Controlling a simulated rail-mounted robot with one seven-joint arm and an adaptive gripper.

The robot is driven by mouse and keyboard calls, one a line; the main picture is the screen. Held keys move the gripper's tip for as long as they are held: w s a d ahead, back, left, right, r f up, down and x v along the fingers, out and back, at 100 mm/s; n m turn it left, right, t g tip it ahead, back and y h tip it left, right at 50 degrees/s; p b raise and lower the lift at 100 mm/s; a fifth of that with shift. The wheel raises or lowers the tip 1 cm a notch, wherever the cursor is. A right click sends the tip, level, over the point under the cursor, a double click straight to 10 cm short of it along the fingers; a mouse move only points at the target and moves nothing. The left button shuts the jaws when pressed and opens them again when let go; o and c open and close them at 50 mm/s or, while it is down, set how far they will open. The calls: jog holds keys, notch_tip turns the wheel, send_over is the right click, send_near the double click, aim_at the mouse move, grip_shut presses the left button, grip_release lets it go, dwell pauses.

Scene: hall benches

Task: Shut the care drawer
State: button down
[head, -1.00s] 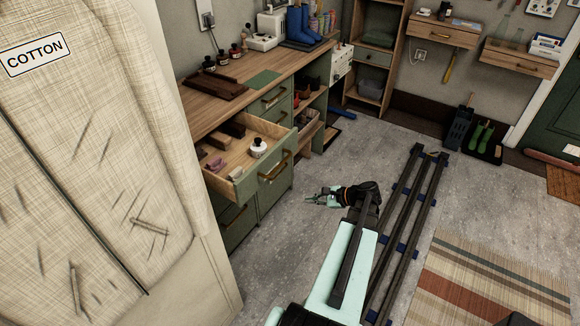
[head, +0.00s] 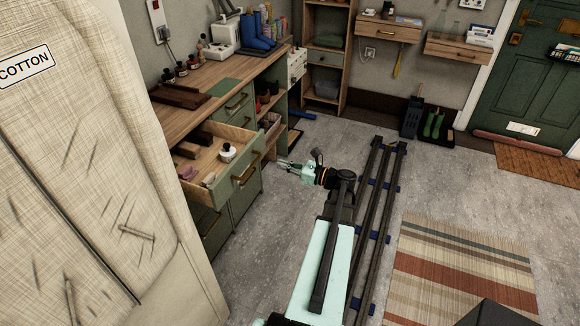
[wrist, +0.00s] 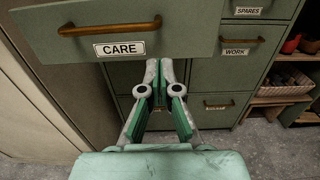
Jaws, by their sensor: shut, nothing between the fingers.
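The care drawer (head: 246,178) is pulled out of the green bench cabinet, with its green front and brass handle facing my arm. Inside it are a white bottle with a dark cap, a pinkish item and brown blocks. In the wrist view its front (wrist: 185,28) with the CARE label spans the upper left. My gripper (head: 282,163) is shut and empty, just off the drawer's front in the head view. In the wrist view my gripper (wrist: 165,62) points toward the cabinet at the drawer front's lower edge. I cannot tell whether it touches the front.
Drawers labelled SPARES (wrist: 248,11) and WORK (wrist: 236,51) are closed to the right. The tall COTTON garment cover (head: 80,180) stands close on the left. Floor rails (head: 375,200) and a striped rug (head: 465,270) lie right. Grey floor is clear in front of the cabinet.

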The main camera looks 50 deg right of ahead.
aim_at(253, 156)
jog(key=p+x, duration=0.1)
jog(key=x, duration=0.8)
jog(key=shift+w+a, duration=0.1)
jog(key=shift+w, duration=0.15)
jog(key=shift+w, duration=0.1)
